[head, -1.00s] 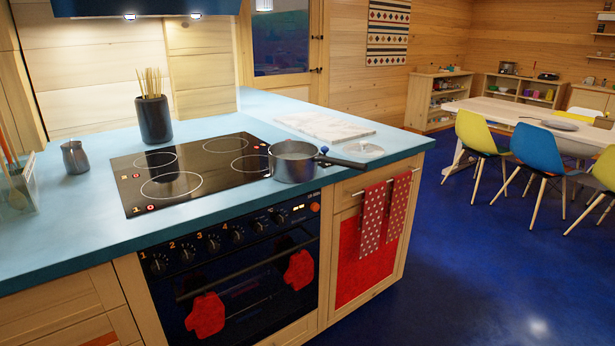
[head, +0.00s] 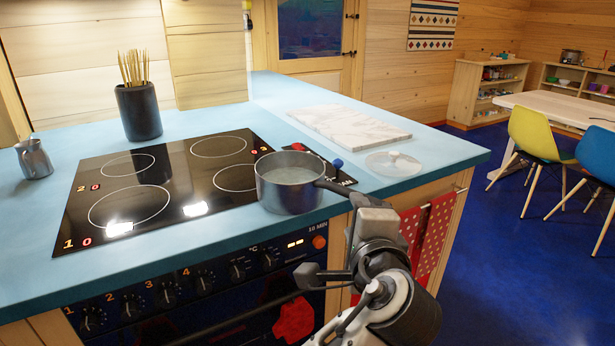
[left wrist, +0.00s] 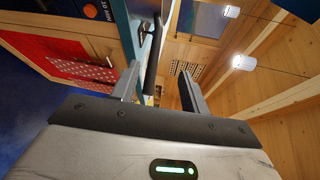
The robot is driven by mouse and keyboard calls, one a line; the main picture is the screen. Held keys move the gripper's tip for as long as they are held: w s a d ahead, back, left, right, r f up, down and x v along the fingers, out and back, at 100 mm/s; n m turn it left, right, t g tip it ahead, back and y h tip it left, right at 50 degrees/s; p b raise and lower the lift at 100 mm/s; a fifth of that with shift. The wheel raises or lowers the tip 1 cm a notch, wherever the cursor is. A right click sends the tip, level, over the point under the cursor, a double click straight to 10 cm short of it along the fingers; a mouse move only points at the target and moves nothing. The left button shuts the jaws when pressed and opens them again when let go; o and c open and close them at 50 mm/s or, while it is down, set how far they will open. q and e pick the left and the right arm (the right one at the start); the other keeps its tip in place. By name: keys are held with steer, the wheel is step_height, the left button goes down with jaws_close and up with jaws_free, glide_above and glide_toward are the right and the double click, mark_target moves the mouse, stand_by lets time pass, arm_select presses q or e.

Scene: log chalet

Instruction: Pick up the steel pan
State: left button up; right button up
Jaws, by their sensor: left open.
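The steel pan (head: 290,184) stands upright at the front right corner of the black cooktop, with something pale inside it. Its dark handle (head: 333,187) points right, past the counter's front edge. My left gripper (head: 362,205) is at the handle's outer end, in front of the counter. In the left wrist view the dark handle (left wrist: 152,58) shows between the two spread fingers (left wrist: 158,82), nearer the left one. The gripper is open; I cannot tell whether a finger touches the handle. My right gripper is not in view.
A glass lid (head: 393,163) and a marble board (head: 348,129) lie on the blue counter (head: 445,152) right of and behind the pan. A dark utensil pot (head: 139,112) and a metal jug (head: 34,159) stand left. Red towels (head: 440,232) hang below the counter.

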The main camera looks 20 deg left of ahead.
arm_select(q)
glide_toward(336, 186)
steer(key=x, duration=0.4)
steer(key=shift+f, duration=0.15)
steer(key=shift+f+p+x, duration=0.15)
steer(key=shift+p+x, duration=0.05)
steer(key=shift+x, duration=1.1)
steer(key=shift+f+p+x, duration=0.1)
steer(key=shift+p+x, duration=0.1)
steer(key=shift+x, duration=1.1)
steer(key=shift+s, duration=0.1)
jaws_close()
steer(key=shift+r, duration=0.4)
